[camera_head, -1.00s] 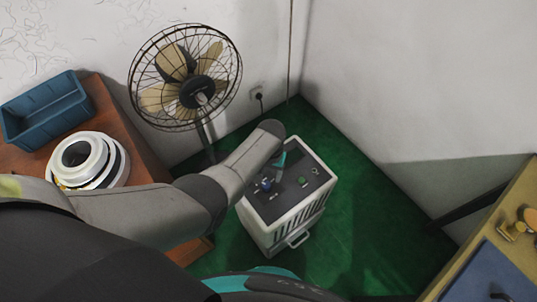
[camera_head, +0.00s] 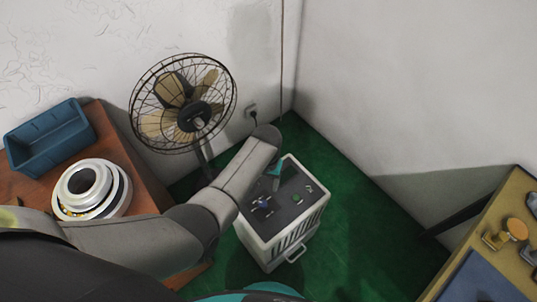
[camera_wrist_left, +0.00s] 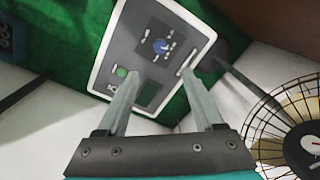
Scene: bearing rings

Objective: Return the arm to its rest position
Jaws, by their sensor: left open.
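My left arm (camera_head: 235,175) comes in from the left, reaches across the picture and bends down over a white box with a dark control panel (camera_head: 293,203). In the head view the left gripper is mostly hidden behind the forearm; only a small teal part (camera_head: 276,171) shows. In the left wrist view the left gripper (camera_wrist_left: 161,82) is open, with nothing between its two fingers. It points toward the panel (camera_wrist_left: 158,45); I cannot tell the exact gap. My right gripper is in neither view.
A standing fan (camera_head: 183,103) is behind the arm. A brown table (camera_head: 148,190) at left holds a blue bin (camera_head: 50,137) and white bearing rings (camera_head: 92,188). A yellowish table (camera_head: 470,240) is at right. Green floor (camera_head: 365,230) is clear between box and right table.

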